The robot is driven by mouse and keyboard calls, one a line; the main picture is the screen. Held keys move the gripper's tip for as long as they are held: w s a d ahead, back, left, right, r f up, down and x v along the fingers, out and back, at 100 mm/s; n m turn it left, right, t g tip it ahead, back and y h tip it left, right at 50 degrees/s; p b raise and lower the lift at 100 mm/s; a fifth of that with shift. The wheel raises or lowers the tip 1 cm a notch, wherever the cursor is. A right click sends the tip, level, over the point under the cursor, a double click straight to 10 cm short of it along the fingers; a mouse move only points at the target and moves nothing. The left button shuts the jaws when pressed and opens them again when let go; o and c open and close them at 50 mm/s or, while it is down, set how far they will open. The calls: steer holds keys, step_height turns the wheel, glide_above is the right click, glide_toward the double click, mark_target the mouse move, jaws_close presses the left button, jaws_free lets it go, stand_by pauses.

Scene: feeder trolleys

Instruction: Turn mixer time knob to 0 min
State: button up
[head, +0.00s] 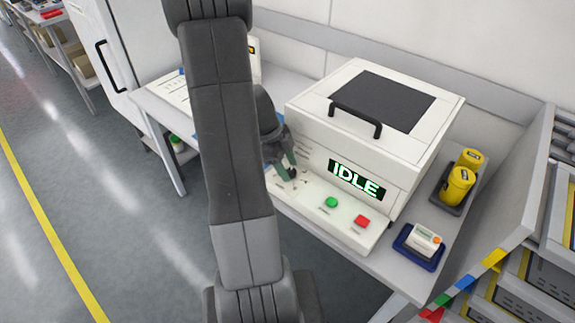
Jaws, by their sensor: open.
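The mixer (440,155) is a white box with a dark lid window and a black handle, standing on the bench. Its front display (356,179) reads IDLE in green. The sloped control panel (315,207) below carries a green button (331,202) and a red button (361,221). My gripper (289,174) is over the left end of this panel, with its fingers pointing down at it. The fingers are open. The time knob cannot be made out; the gripper and arm cover that part of the panel. Whether the fingers touch anything there is too small to tell.
Two yellow containers (459,186) stand in a dark tray at the right of the mixer. A rack with drawers (515,275) closes the right side. Open floor (110,170) lies left.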

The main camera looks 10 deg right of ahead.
steer(key=shift+d+f, duration=0.1)
steer(key=shift+f, duration=0.15)
steer(key=c, duration=1)
steer(key=shift+o, duration=0.2)
steer(key=shift+f+b, duration=0.1)
steer(key=shift+b, duration=0.45)
